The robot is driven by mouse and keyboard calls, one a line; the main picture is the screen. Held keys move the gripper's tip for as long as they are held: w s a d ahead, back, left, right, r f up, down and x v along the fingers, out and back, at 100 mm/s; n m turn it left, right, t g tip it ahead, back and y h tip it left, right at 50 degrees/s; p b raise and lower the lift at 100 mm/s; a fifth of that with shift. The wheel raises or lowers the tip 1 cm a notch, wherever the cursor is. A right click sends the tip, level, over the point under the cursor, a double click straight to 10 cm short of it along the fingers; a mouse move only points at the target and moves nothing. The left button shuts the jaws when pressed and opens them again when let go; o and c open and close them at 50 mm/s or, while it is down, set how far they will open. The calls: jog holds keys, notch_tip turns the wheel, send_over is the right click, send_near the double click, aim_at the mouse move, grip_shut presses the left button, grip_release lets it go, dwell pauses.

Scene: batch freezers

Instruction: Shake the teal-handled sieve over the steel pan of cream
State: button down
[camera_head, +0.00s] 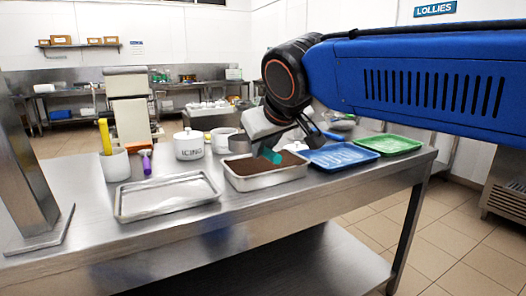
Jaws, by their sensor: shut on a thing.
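The sieve's teal handle (270,155) shows just below my gripper (275,146), which is shut on it. The mesh end of the sieve is hard to make out behind the gripper and arm. The handle is above the steel pan (267,182), near its back edge in the picture. The pan is rectangular and stands on the steel table. Its contents have a dark brown top; no white cream shows. The gripper and handle cover part of the pan's far side.
An empty steel tray (165,213) lies left of the pan. A blue tray (342,166) and a green tray (388,149) lie right. White pots, one marked ICING (189,152), a purple-handled tool (147,166) and a white holder (115,167) stand behind and left.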

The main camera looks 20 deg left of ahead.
jog(key=shift+r, duration=2)
jog(key=shift+f, duration=0.1)
notch_tip(320, 180, down, 4)
jog(key=shift+f, duration=0.15)
jog(key=shift+w+a+f, duration=0.1)
jog(key=shift+f, duration=0.25)
jog(key=shift+w+a+r, duration=0.1)
jog(key=shift+w+a, duration=0.95)
jog(key=shift+a, duration=0.2)
jog(key=shift+w, duration=0.15)
